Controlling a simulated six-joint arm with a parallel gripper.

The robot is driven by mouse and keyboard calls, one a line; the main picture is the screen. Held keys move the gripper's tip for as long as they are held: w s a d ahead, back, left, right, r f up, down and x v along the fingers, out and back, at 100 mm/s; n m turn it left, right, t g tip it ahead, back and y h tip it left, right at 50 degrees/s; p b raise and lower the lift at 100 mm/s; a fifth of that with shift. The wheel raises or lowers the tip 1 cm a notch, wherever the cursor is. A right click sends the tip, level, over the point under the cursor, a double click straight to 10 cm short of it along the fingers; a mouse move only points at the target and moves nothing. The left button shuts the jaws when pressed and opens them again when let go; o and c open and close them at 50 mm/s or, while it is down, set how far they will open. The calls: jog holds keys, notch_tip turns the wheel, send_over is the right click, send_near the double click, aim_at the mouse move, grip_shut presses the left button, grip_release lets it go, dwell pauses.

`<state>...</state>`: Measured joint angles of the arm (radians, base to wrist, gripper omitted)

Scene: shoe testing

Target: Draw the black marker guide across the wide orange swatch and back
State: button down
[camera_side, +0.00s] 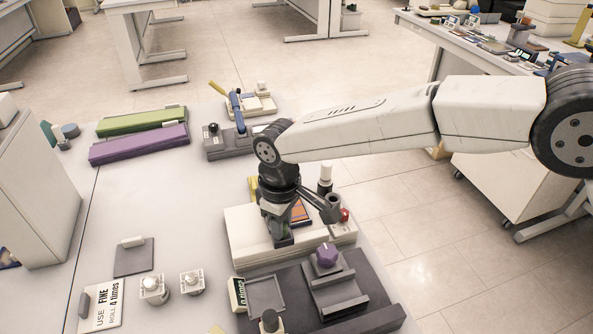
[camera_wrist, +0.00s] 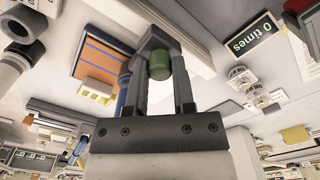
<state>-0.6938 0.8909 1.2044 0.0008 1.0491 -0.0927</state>
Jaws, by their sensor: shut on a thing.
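My gripper (camera_side: 283,232) points down over the pale block at the middle of the bench. In the wrist view its fingers (camera_wrist: 160,72) are closed around a dark piece with a green cylinder (camera_wrist: 160,65), which I take to be the marker guide; its lower end is hard to make out. The wide orange swatch (camera_side: 299,212) lies on the pale block just right of and behind the gripper, partly hidden by it. In the wrist view the blue-edged orange swatch (camera_wrist: 103,58) is left of the fingers, apart from the held piece.
A pale block (camera_side: 243,238) carries the swatch, with a red knob (camera_side: 344,215) at its right. A dark fixture with a purple knob (camera_side: 326,254) stands in front. A counter (camera_wrist: 248,38) reads "0 times". Green (camera_side: 142,121) and purple (camera_side: 138,146) bars lie behind left.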

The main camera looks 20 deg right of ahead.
jog(key=shift+w+a+r, duration=0.1)
jog(key=shift+a, duration=3.05)
jog(key=shift+c, duration=2.2)
grip_release()
notch_tip(320, 180, up, 8)
